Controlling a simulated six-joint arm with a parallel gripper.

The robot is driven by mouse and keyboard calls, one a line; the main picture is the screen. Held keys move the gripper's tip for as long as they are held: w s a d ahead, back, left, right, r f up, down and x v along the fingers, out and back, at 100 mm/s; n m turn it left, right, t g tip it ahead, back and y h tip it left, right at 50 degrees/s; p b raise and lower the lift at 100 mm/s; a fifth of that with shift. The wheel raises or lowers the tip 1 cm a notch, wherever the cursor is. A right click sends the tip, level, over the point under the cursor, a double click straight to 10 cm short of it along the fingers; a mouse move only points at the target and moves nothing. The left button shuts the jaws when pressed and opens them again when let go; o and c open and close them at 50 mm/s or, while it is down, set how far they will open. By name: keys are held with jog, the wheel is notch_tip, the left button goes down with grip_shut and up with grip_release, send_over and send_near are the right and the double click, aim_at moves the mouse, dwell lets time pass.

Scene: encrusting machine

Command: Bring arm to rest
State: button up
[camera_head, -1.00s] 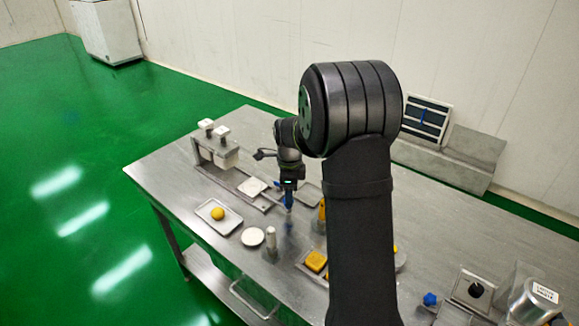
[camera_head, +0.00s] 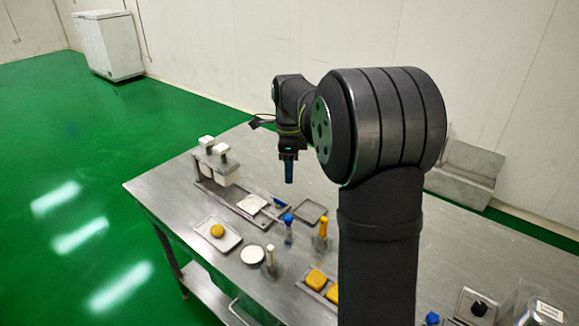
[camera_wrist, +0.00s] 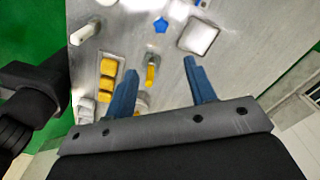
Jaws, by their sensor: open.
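My gripper (camera_head: 289,178) is open, with blue fingers pointing down, and hangs in the air above the steel table (camera_head: 170,190). Nothing shows between its fingers. In the wrist view, my gripper's fingers (camera_wrist: 159,65) are spread apart over the table. A blue-topped tool (camera_head: 288,222) stands on the table below the gripper, clear of the fingers; its blue top also shows in the wrist view (camera_wrist: 160,25). My large arm joint and link fill the right middle of the head view and hide part of the table.
A press-like fixture (camera_head: 218,165) stands at the table's left back. A black knob box (camera_head: 478,307) sits at right.

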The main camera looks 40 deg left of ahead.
aim_at(289, 217)
dwell(0.4)
notch_tip(289, 217, down, 18)
jog(key=shift+a+r, duration=0.15)
jog(key=shift+r, duration=0.1)
dwell(0.3)
